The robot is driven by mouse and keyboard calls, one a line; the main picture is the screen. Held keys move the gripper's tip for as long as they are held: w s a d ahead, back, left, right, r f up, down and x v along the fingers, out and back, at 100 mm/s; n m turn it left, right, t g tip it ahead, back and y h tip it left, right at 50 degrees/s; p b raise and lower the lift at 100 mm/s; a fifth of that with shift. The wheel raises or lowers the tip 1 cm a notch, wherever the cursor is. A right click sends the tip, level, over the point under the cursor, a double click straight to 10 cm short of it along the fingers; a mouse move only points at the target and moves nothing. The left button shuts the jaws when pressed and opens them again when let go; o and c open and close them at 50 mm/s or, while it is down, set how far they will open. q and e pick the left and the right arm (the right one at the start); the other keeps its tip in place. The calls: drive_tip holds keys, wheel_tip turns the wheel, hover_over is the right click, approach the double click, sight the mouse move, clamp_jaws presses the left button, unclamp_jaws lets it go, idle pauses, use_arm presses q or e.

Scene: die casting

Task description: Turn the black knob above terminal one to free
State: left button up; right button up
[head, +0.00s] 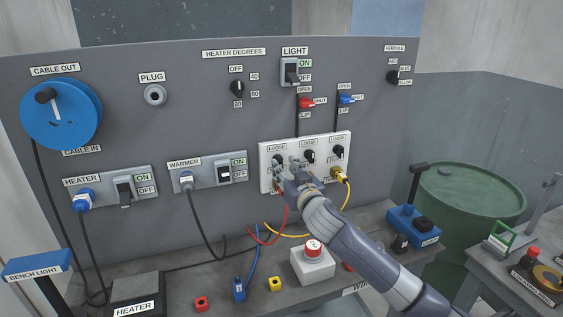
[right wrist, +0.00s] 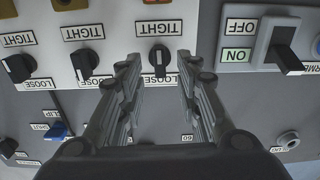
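A white terminal panel (head: 265,160) carries three black knobs in a row, with LOOSE labels above them and terminals below. The leftmost knob (head: 278,158) is partly hidden by my right gripper (head: 287,171). The middle knob (head: 309,156) and right knob (head: 339,152) are clear. The right wrist view is upside down. There the leftmost knob (right wrist: 158,60) stands between the tips of my open right gripper (right wrist: 158,70), with a gap on each side. Its body is roughly vertical, between TIGHT and LOOSE labels. My left gripper is out of view.
A yellow plug (head: 340,174) sits under the right knob; red and yellow wires hang below the panel. The warmer switch (head: 224,173) is to the left. Red and blue levers (head: 305,102) are above. A red button box (head: 313,262) stands on the bench below.

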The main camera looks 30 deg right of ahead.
sight(281, 163)
drive_tip(key=shift+x, duration=1.75)
clamp_jaws()
